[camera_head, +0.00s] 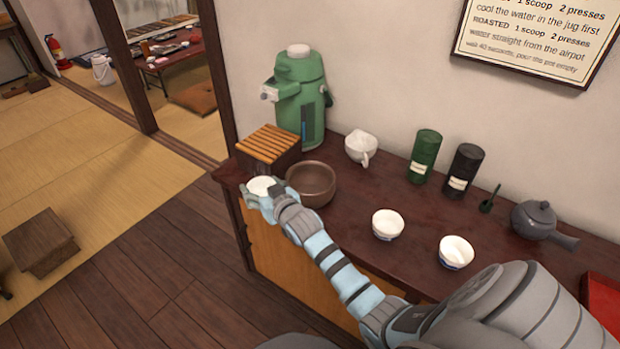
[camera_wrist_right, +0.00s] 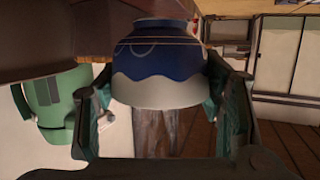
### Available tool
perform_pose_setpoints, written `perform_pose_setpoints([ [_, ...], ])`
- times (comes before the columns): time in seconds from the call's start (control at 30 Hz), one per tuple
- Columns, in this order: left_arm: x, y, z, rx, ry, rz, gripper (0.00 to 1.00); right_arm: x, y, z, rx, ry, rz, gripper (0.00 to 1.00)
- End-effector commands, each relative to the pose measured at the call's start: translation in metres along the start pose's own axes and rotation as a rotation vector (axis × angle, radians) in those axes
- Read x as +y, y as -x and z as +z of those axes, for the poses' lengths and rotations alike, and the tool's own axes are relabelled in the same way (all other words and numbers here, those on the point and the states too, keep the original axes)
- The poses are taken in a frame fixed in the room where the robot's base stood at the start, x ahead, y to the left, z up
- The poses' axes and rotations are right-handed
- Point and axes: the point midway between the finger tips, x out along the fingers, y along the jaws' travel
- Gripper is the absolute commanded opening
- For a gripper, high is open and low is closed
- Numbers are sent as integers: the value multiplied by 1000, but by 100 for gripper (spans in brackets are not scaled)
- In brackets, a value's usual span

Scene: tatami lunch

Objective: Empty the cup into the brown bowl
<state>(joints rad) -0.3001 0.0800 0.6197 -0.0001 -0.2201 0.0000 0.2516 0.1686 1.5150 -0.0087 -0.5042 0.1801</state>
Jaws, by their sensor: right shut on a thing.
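The cup, white inside (camera_head: 261,185), is held in my right gripper (camera_head: 256,194), just left of the brown bowl (camera_head: 312,186). In the wrist view the cup's outside is white with a dark blue band (camera_wrist_right: 160,92), and it sits between the two fingers of the right gripper (camera_wrist_right: 160,110). In the head view its pale inside faces up toward the camera; I cannot tell its exact tilt or what it contains. The brown bowl stands upright on the dark counter (camera_head: 345,225); the inside that shows looks empty. My left gripper is not in view.
A green airpot (camera_head: 299,100) and a slatted wooden box (camera_head: 267,142) stand behind the bowl. A white jug (camera_head: 361,147), two canisters (camera_head: 425,155), two white cups (camera_head: 388,224) and a grey teapot (camera_head: 533,219) stand to the right. The counter's edge runs close below my right forearm.

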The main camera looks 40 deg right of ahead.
Motion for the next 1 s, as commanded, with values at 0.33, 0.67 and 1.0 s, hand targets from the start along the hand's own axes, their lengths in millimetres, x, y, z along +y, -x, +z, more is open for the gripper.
perform_pose_setpoints([
  [0.33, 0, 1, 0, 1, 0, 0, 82, 7, 3, -6, 9, -42, -10, 29],
  [0.67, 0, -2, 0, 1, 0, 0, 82, 25, 12, -26, 34, -204, -60, 29],
  [1.0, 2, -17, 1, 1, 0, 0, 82, 45, 20, -40, 60, -394, -119, 29],
])
